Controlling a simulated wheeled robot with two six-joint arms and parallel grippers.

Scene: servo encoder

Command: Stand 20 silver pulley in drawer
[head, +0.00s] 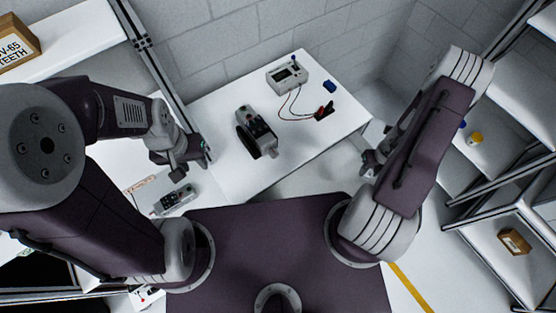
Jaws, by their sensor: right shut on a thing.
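My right gripper (371,163) is at the right, past the table's right edge. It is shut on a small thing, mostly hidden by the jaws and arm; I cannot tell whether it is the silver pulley. My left gripper (203,152) hangs over the left part of the work surface, and its jaw opening is too small to judge. I cannot make out a drawer or a silver pulley anywhere.
A dark grey device (257,133) stands mid-table. A meter (287,76) with leads and a blue block (329,86) are behind it. A grey unit (173,200) lies below my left gripper. Shelves (480,145) stand at right. The table's front right is clear.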

